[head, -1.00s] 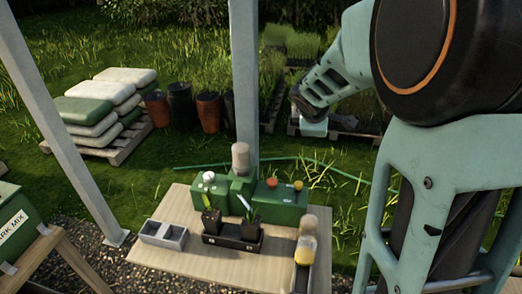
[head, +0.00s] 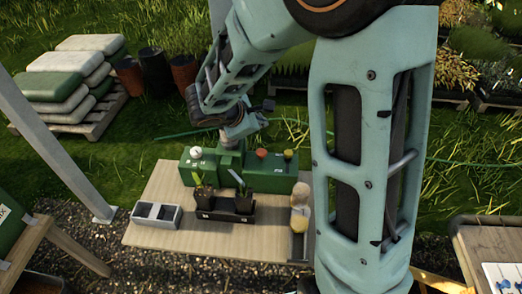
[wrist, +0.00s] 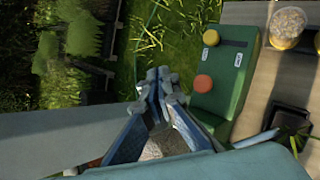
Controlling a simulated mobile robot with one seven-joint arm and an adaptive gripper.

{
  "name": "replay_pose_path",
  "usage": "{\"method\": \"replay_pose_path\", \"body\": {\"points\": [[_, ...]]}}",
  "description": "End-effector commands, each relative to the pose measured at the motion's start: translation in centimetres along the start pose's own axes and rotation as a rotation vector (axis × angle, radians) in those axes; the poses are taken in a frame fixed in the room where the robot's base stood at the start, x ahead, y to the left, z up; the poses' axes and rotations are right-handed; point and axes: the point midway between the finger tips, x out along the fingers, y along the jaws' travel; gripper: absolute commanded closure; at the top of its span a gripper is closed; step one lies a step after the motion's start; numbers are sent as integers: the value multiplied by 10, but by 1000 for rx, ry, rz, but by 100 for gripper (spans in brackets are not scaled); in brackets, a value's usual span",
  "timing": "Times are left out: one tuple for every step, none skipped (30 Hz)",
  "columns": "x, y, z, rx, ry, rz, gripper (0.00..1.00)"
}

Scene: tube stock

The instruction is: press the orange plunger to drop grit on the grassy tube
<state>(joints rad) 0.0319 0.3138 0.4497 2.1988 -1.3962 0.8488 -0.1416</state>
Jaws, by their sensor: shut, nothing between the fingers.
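The orange plunger (head: 262,153) stands up from the top of the green box (head: 215,172), between a white plunger (head: 196,152) and a yellow plunger (head: 288,155). My gripper (head: 245,124) is above and behind the box. In the wrist view my gripper (wrist: 160,76) is shut and empty, its fingertips left of the orange plunger (wrist: 203,84) and apart from it. Two dark planted tubes, a left one (head: 204,197) and a right one (head: 243,204), stand in a black tray (head: 224,216). Which one is grassy is hard to tell here.
A grey two-compartment bin (head: 157,216) sits on the wooden table (head: 200,240) at left. A jar with pale contents (head: 300,196) stands at the table's right; it also shows in the wrist view (wrist: 288,22). A grey post (head: 60,110) rises at left.

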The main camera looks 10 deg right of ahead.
Motion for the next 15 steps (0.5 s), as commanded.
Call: {"method": "replay_pose_path", "body": {"points": [[0, 0, 0, 0, 0, 0, 100], [0, 0, 0, 0, 0, 0, 100], [1, -1, -1, 0, 0, 0, 100], [2, -1, -1, 0, 1, 0, 100], [2, -2, -2, 0, 1, 0, 100], [4, -3, -3, 0, 1, 0, 100], [5, -4, -4, 0, 1, -1, 100], [7, -5, -5, 0, 1, -1, 100], [9, -7, -7, 0, 1, -1, 100], [11, -8, -8, 0, 1, 0, 100], [14, -10, -10, 0, 1, 0, 100], [17, -12, -12, 0, 1, 0, 100], [20, -14, -14, 0, 1, 0, 100], [23, -16, -17, 0, 1, 0, 100], [27, -20, -20, 0, 2, -1, 100]]}}
